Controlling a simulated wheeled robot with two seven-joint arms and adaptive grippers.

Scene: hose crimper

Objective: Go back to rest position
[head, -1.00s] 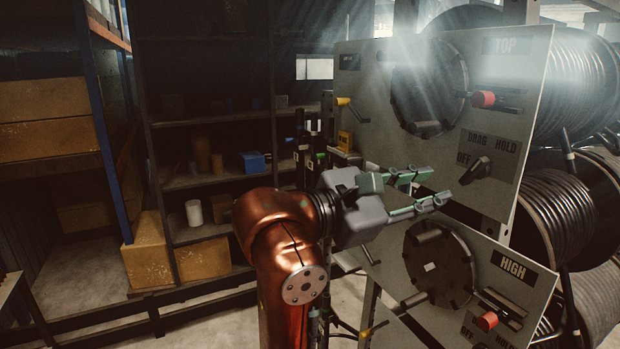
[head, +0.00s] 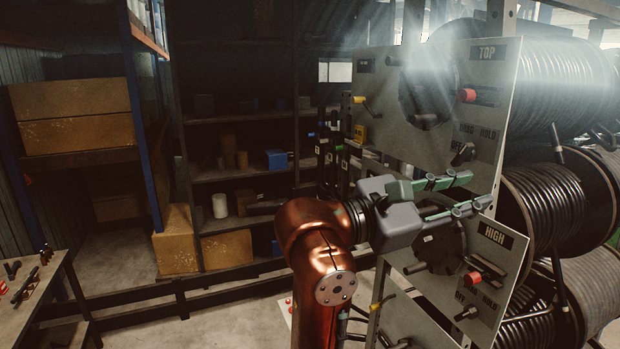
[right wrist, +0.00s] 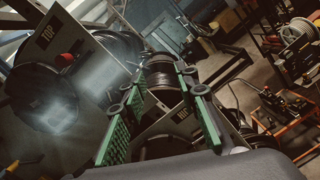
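My right gripper (head: 462,192) is raised in front of the grey hose reel panel, with its green-padded fingers spread apart and nothing between them. In the right wrist view the two fingers (right wrist: 160,95) also stand apart and empty. The panel (head: 390,135) carries a TOP section above and a HIGH section (head: 493,238) below, each with a round crank disc and a red-knobbed handle. The fingers overlap the panel in the head view; I cannot tell how far they are from it. My left gripper is not in view.
Large black hose reels (head: 545,205) stand behind the panel at the right. A dark shelf holds a blue box (head: 276,160) and a white cylinder (head: 220,206). Cardboard boxes (head: 175,240) sit at the left. A workbench with tools (head: 30,285) is at the lower left.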

